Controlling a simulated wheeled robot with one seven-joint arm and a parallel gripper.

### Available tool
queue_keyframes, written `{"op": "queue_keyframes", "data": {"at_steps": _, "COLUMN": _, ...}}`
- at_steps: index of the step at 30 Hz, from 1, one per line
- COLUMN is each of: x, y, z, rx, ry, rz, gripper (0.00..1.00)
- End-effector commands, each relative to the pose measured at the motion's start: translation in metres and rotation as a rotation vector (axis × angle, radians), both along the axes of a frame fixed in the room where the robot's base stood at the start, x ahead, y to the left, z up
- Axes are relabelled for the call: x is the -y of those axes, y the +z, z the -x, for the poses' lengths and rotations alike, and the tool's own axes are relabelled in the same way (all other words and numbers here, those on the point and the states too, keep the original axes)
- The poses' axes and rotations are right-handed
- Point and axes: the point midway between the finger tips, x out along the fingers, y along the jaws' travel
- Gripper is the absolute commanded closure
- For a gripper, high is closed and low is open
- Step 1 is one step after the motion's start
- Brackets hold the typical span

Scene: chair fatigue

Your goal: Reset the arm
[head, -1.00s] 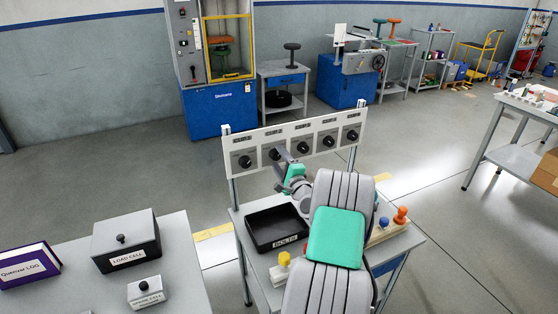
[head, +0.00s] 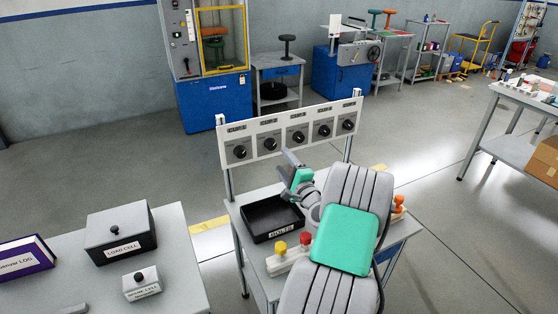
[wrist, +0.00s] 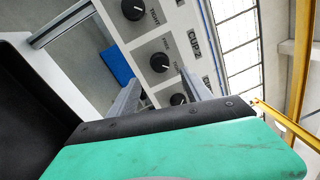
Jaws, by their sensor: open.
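My grey and green arm reaches over the small workbench (head: 238,208) from the bottom of the head view. My gripper (head: 291,159) is open and empty in front of the knob panel (head: 293,155), above the bench. In the wrist view, the two grey fingers of my gripper (wrist: 160,93) stand apart, with the panel and its black knobs (wrist: 161,62) beyond them. I see nothing between the fingers. My arm hides part of the bench's right side.
A black tray labelled BOLTS (head: 268,235) lies close below my gripper. A peg block (head: 283,263) with yellow and red pegs and an orange peg (head: 398,204) flank my arm. A left table holds a load cell box (head: 122,240). Open floor lies behind the panel.

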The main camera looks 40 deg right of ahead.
Motion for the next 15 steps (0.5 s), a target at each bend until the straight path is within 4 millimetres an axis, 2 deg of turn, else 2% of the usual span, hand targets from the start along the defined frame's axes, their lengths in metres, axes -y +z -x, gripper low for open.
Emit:
{"op": "queue_keyframes", "data": {"at_steps": 5, "x": -0.007, "y": 0.003, "z": -0.006, "rx": -0.016, "ry": 0.019, "rz": 0.019, "gripper": 0.42}}
{"op": "queue_keyframes", "data": {"at_steps": 8, "x": -0.044, "y": 0.012, "z": -0.028, "rx": -0.095, "ry": 0.108, "rz": 0.106, "gripper": 0.42}}
{"op": "queue_keyframes", "data": {"at_steps": 11, "x": -0.118, "y": 0.021, "z": -0.058, "rx": -0.252, "ry": 0.278, "rz": 0.284, "gripper": 0.42}}
{"op": "queue_keyframes", "data": {"at_steps": 12, "x": -0.154, "y": 0.023, "z": -0.066, "rx": -0.328, "ry": 0.361, "rz": 0.378, "gripper": 0.42}}
{"op": "queue_keyframes", "data": {"at_steps": 14, "x": -0.209, "y": 0.025, "z": -0.068, "rx": -0.448, "ry": 0.490, "rz": 0.532, "gripper": 0.42}}
{"op": "queue_keyframes", "data": {"at_steps": 15, "x": -0.245, "y": 0.026, "z": -0.063, "rx": -0.529, "ry": 0.579, "rz": 0.643, "gripper": 0.42}}
